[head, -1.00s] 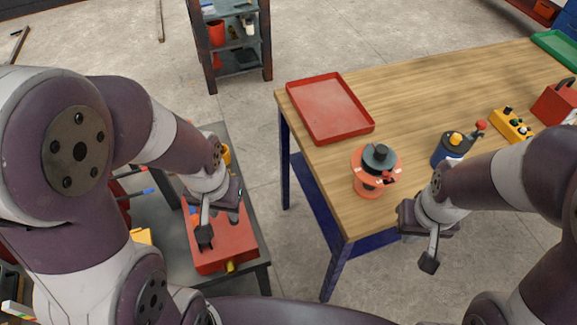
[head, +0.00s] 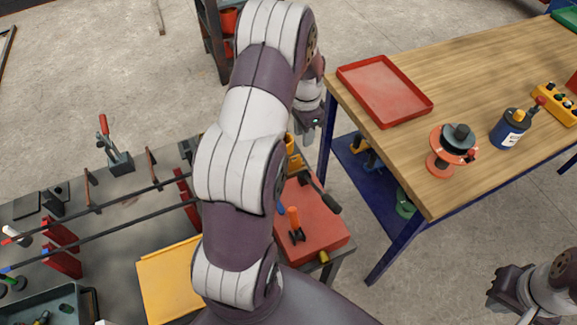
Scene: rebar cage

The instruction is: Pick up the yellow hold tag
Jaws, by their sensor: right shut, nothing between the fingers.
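I cannot pick out the yellow hold tag for certain. A flat yellow panel (head: 168,283) lies on the grey bench at the lower left, partly hidden behind my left arm; I cannot tell whether it is the tag. My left gripper (head: 312,128) hangs beyond my raised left arm, just left of the wooden table, and its fingers are too small and covered to read. My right gripper (head: 502,290) is at the lower right, in front of the wooden table, shut and empty.
A red toolbox (head: 322,225) with tools on it sits at the bench's right end. Dark bars (head: 120,205) run across red supports on the bench. The wooden table (head: 440,95) holds a red tray (head: 384,90), an orange spool (head: 440,165) and a blue bottle (head: 508,130).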

